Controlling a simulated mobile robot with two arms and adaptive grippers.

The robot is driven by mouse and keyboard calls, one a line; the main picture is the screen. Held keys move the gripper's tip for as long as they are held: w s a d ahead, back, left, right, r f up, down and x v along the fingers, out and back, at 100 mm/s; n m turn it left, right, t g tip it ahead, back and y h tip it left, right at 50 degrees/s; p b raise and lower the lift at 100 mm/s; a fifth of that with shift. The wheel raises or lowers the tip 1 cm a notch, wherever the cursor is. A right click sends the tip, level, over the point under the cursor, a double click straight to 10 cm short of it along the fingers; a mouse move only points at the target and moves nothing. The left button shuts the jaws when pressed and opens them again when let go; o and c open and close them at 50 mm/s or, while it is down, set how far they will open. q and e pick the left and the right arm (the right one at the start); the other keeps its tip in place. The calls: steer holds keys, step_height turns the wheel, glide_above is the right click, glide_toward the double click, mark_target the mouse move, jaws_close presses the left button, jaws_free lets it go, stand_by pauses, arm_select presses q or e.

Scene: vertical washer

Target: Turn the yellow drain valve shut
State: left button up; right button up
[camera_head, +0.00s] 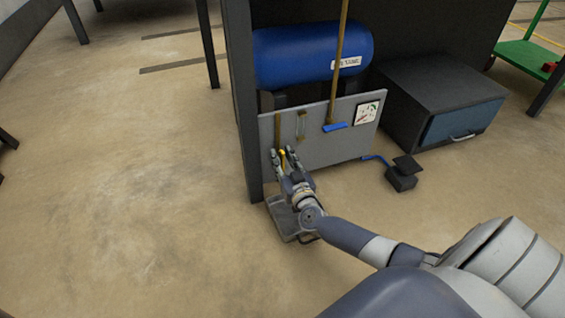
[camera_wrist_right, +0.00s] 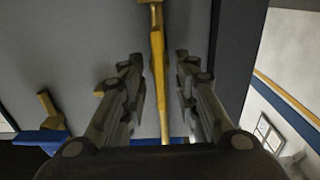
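The yellow drain valve (camera_head: 283,153) is at the lower left of a grey upright panel (camera_head: 350,145), mostly hidden by my right gripper in the head view. In the right wrist view its long yellow handle (camera_wrist_right: 159,80) runs between the fingers. My right gripper (camera_head: 282,156) is at the valve; it also shows in the right wrist view (camera_wrist_right: 158,68). Its fingers are spread, one on each side of the handle, with gaps visible. I cannot tell the handle's exact angle to its pipe. My left gripper is not in view.
A brown pipe with a blue lever (camera_head: 335,127) and a gauge (camera_head: 367,112) are right of the valve. A blue tank (camera_head: 300,55) sits above. A grey tray (camera_head: 283,222) lies below my wrist. A dark post (camera_head: 242,110) stands close left. A black pedal (camera_head: 402,178) lies right.

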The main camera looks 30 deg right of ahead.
steer(key=shift+w, duration=0.15)
steer(key=shift+c, duration=0.5)
jaws_close()
